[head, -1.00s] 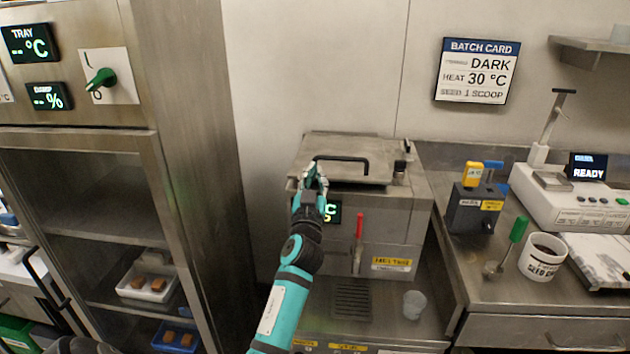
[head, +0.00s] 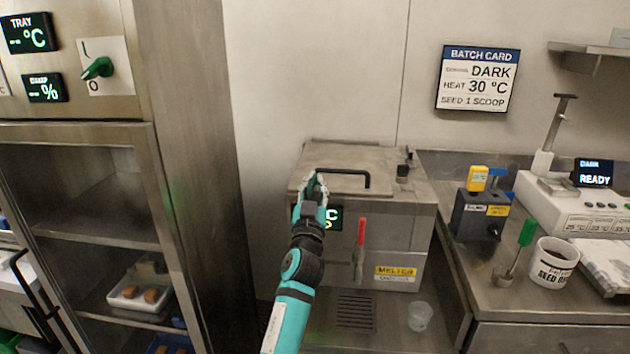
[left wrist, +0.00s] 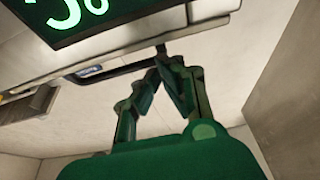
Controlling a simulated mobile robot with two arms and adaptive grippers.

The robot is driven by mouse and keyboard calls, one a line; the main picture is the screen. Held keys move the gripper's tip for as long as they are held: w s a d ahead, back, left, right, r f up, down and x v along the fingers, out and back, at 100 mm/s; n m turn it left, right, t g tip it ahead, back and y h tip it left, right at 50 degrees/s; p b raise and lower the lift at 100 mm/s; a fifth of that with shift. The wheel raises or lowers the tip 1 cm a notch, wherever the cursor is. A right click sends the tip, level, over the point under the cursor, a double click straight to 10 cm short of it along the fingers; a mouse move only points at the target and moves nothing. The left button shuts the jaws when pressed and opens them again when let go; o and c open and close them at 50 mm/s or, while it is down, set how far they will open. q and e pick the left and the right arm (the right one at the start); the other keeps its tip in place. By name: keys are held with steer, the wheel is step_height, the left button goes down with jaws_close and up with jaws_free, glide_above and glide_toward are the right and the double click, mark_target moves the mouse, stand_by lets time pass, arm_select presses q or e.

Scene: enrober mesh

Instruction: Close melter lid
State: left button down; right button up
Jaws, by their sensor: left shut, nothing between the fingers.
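The melter (head: 393,225) is a steel box with a yellow label, a green display and a red-handled lever on its front. Its lid (head: 370,157) lies flat on top and looks down on the box; I see no clear gap. A black bar handle (head: 345,172) runs along the lid's front. My left gripper (head: 317,180) is at the left end of this handle, above the display. In the left wrist view its fingers (left wrist: 161,55) come together at the dark handle, with nothing seen between them. Whether they touch the handle I cannot tell. My right gripper is out of view.
A tall cabinet with shelves (head: 85,195) stands at the left. A clear cup (head: 419,316) is below the melter's front. The counter at the right holds a blue-and-yellow device (head: 480,207), a green-handled scoop (head: 527,232), a seed cup (head: 548,262) and a scale (head: 595,213).

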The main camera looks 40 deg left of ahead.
arm_select(q)
steer(key=s+d+b, duration=0.1)
steer(key=s+d, duration=0.4)
steer(key=s, duration=0.3)
steer(key=shift+s+d+f+b, duration=0.15)
steer(key=shift+s+f+b, duration=0.05)
steer(key=shift+f+b, duration=0.1)
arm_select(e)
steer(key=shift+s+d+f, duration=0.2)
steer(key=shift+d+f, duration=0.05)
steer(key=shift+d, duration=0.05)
